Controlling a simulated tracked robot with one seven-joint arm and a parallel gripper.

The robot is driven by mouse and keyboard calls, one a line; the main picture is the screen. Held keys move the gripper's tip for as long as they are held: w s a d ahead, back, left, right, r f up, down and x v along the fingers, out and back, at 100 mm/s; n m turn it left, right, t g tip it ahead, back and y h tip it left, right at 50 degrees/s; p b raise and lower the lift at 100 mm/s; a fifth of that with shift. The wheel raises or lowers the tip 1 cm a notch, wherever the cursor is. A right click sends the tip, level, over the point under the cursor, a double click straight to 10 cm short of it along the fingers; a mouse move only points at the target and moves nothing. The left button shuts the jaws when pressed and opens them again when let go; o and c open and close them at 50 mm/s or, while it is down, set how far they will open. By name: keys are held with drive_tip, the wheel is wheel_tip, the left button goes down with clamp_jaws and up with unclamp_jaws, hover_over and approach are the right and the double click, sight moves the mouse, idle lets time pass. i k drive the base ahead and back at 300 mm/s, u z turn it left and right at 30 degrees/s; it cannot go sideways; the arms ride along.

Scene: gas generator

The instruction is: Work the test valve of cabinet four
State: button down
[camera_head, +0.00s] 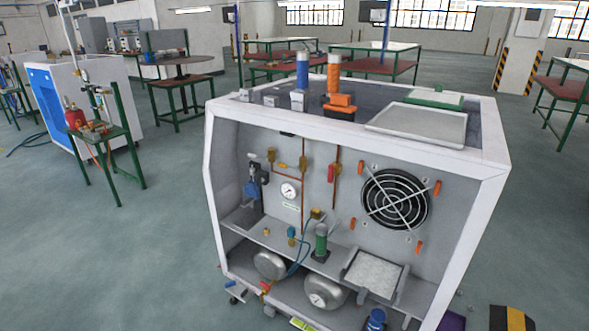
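A white open-fronted cabinet (216,185) fills the middle and right. I cannot read a number on it. Inside, copper pipes run down the grey back panel past a round white gauge (289,190). A valve with a red handle (331,173) sits on the right pipe. Brass fittings (303,163) are on the pipes to its left. A small yellow handle or fitting (282,166) lies between them. I cannot tell which one is the test valve. My gripper is not in view.
A black fan (396,199) is on the back panel's right side. Metal tanks (325,292) and a green cylinder (321,241) stand low inside. Blue and orange cylinders (334,75) rise from the top. A green-legged table (106,133) stands left; the floor (120,245) between is mostly clear.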

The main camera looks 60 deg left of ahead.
sight(287, 167)
drive_tip(key=u, duration=0.35)
drive_tip(key=i, duration=0.15)
drive_tip(key=u, duration=2.45)
drive_tip(key=k, duration=0.35)
drive_tip(key=z, duration=0.45)
drive_tip(key=i, duration=0.95)
drive_tip(key=z, duration=0.1)
